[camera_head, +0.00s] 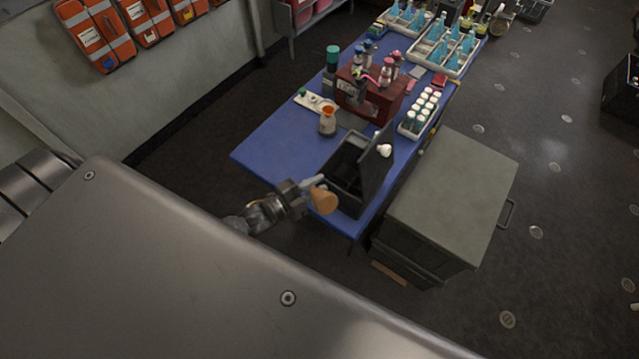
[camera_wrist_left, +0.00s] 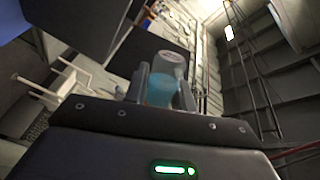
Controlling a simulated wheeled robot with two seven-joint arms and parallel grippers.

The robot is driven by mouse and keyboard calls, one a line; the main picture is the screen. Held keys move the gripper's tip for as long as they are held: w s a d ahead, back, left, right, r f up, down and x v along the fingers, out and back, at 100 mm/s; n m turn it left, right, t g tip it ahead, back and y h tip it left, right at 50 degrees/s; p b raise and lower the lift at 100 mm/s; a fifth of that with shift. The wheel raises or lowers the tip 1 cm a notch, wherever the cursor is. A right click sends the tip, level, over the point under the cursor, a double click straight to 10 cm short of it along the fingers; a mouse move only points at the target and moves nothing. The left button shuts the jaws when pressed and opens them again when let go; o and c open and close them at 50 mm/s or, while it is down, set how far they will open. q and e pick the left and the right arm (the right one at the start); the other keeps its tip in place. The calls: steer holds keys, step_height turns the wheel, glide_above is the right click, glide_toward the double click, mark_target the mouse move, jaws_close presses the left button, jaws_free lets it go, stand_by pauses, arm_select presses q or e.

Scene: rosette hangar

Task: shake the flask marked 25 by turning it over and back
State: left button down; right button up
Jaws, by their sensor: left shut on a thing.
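My left gripper (camera_head: 312,191) is shut on a small flask (camera_head: 324,201) near the front left edge of the blue table. In the head view the flask shows as a tan-orange rounded shape at the fingertips, and it looks tilted. In the left wrist view the flask (camera_wrist_left: 160,92) sits between the two fingers, teal nearest the camera and pale grey beyond, with a reddish mark on it. I cannot read the mark as a number. Another flask with orange contents (camera_head: 327,122) stands on the table. My right gripper is not in view.
A black open box (camera_head: 345,165) with a raised lid is close right of my gripper on the blue table (camera_head: 275,153). A dark red box (camera_head: 388,110), a rack of white-capped bottles (camera_head: 409,124) and trays of blue bottles (camera_head: 456,68) stand farther back. A grey cabinet (camera_head: 450,190) stands at the right.

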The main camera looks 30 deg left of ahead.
arm_select(q)
steer(key=m, duration=1.2)
steer(key=shift+r, duration=0.1)
steer(key=shift+m, duration=1.1)
steer(key=m+p, duration=0.1)
steer(key=m, duration=0.2)
steer(key=shift+m, duration=0.3)
steer(key=m, duration=0.5)
